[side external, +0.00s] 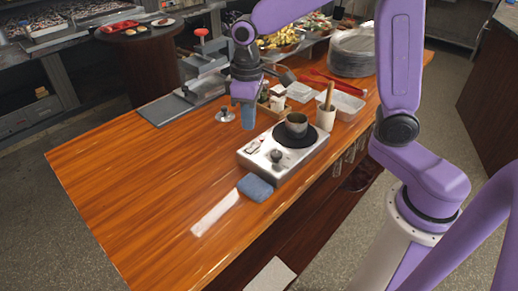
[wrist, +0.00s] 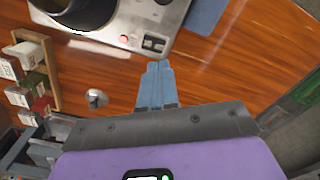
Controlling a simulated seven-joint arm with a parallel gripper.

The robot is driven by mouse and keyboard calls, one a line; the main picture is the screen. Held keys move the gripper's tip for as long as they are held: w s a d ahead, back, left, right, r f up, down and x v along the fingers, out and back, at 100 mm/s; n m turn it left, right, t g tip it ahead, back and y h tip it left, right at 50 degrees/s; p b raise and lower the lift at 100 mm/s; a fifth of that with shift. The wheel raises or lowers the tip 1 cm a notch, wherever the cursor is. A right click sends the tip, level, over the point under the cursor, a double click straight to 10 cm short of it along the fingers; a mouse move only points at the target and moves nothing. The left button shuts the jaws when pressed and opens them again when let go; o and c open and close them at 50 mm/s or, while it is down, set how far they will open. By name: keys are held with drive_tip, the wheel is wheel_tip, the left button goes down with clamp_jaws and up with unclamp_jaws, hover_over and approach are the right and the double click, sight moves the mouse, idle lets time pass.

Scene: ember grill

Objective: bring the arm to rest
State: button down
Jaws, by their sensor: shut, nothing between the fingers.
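My gripper (side external: 248,116) hangs above the wooden counter (side external: 130,180), to the left of and behind the hot plate in the side external view. Its blue fingers (wrist: 155,82) are together in the wrist view, with nothing between them. The fingertips look apart from the nearby things; their exact height over the counter is hard to tell.
A hot plate (side external: 270,158) bears a dark pot (side external: 296,125). A blue cloth (side external: 255,188) lies by its front. A small metal knob-topped item (side external: 225,115) stands left of my gripper. Behind are a press (side external: 203,65), containers and stacked plates (side external: 353,52). The counter's left front is mostly clear.

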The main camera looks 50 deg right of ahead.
drive_tip(key=s+d+n, duration=0.2)
drive_tip(key=s+n, duration=0.1)
drive_tip(key=s, duration=0.9)
drive_tip(key=s+d+n, duration=0.3)
drive_tip(key=s, duration=0.9)
drive_tip(key=shift+d+f+n, duration=0.15)
drive_tip(key=shift+d+n, duration=0.15)
